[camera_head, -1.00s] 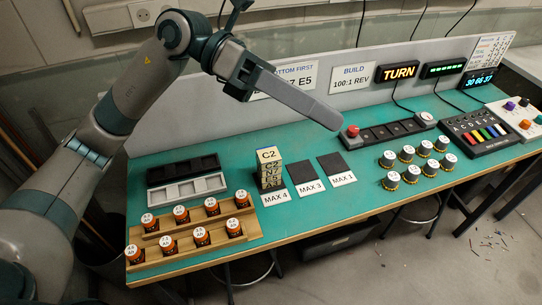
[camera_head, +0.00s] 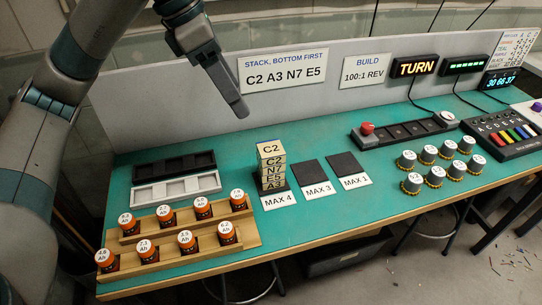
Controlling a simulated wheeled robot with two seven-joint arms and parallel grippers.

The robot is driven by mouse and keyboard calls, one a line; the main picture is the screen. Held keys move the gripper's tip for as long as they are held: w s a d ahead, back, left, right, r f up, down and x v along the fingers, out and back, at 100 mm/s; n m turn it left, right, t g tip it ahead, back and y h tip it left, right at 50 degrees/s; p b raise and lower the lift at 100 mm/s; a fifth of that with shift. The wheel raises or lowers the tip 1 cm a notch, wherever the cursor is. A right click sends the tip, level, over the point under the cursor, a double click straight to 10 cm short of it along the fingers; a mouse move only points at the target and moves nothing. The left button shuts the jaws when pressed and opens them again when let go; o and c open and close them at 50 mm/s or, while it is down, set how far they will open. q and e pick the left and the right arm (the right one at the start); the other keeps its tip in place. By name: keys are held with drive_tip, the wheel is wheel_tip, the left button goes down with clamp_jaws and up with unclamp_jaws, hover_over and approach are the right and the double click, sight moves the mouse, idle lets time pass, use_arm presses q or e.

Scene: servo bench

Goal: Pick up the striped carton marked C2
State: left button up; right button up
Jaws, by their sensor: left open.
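The carton marked C2 (camera_head: 270,149) is the top one of a small stack on the green bench, with its label on the upper face and on the side. Cartons N7 (camera_head: 273,170), E5 (camera_head: 273,178) and A3 (camera_head: 273,186) lie below it. Its stripes are too small to make out. The stack stands on a dark pad behind the MAX 4 label (camera_head: 279,200). My left gripper (camera_head: 240,112) is open and empty, above and a little left of the stack, pointing down and apart from it. My right gripper is not in view.
Empty pads marked MAX 3 (camera_head: 313,172) and MAX 1 (camera_head: 346,164) lie right of the stack. Left are a white tray (camera_head: 178,188) and a wooden rack (camera_head: 165,262) with several orange cells. Several knobbed cylinders (camera_head: 428,154) stand at right. A sign panel (camera_head: 300,95) stands behind.

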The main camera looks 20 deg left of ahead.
use_arm(q)
drive_tip(key=p, duration=0.2)
hover_over(260, 152)
wheel_tip(260, 152, down, 11)
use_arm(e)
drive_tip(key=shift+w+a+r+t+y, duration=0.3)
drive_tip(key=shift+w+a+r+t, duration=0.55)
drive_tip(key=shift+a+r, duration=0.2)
use_arm(q)
drive_tip(key=shift+f, duration=0.1)
